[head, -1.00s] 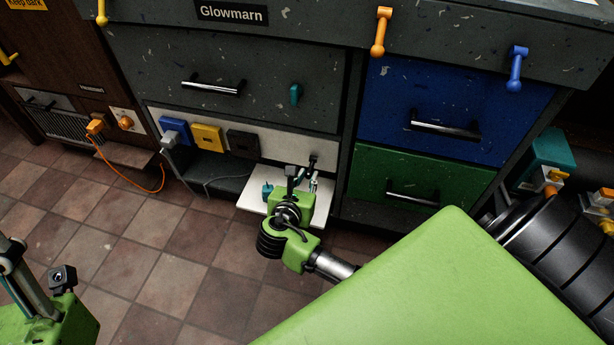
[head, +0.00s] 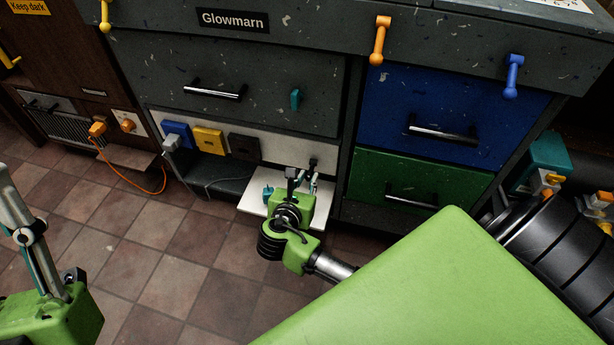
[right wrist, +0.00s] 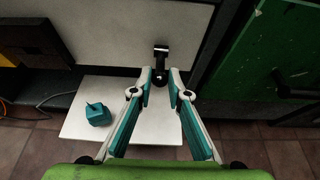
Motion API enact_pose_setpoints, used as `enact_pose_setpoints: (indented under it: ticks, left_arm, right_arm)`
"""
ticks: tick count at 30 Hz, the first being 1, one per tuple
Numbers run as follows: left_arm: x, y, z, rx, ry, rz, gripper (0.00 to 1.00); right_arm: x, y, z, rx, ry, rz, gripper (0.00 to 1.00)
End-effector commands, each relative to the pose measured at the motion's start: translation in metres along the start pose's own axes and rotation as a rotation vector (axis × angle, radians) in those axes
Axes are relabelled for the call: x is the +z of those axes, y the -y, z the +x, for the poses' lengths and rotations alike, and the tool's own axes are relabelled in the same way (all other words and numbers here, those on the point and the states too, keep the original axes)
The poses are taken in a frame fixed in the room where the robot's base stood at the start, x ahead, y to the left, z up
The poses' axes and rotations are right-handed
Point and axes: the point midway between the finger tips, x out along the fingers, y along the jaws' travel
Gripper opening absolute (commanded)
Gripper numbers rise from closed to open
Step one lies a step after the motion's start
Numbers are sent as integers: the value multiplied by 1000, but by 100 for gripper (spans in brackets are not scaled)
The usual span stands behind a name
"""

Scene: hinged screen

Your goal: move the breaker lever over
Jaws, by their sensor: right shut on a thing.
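A small black lever (right wrist: 161,56) with a rounded end sticks out from the white panel; it also shows small in the head view (head: 313,162). My right gripper (right wrist: 161,78) has its fingertips on both sides of the lever's rounded end and is shut on it. In the head view my right gripper (head: 304,177) is low at the white panel, its fingers partly hidden by its own wrist. My left gripper (head: 22,225) is at the left edge, away from the panel; its fingertips are not clear.
Blue (head: 178,134), yellow (head: 208,140) and dark (head: 243,146) sockets line the panel to the left. A green drawer (head: 370,174) is to the right. An orange cable (head: 127,187) hangs at the left.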

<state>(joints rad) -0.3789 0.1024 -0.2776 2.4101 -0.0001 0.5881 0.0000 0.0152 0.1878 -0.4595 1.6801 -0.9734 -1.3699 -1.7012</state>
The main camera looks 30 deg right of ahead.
Motion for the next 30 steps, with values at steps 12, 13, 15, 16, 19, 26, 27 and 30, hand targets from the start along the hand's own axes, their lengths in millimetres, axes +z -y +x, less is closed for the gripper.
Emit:
enact_pose_setpoints:
  ticks: [12,13,15,16,19,26,27,30]
  left_arm:
    - [30,3,1,-4,142,8,45]
    - [32,3,1,-4,152,9,45]
    - [37,4,1,-5,175,10,45]
    - [39,4,0,-5,185,11,45]
    - [46,5,-1,-6,219,12,45]
    - [62,7,-4,-9,297,16,45]
    - [65,7,-5,-10,310,17,45]
    - [72,8,-7,-11,344,19,45]
  right_arm:
    - [7,0,-2,0,7,2,4]
    - [7,0,-2,0,7,2,4]
    - [8,0,-2,0,7,2,4]
    - [8,0,-2,0,7,2,4]
    - [9,0,-2,0,7,2,4]
    - [11,0,-3,0,7,2,4]
    - [11,0,-3,0,7,2,4]
    - [12,0,-4,0,7,2,4]
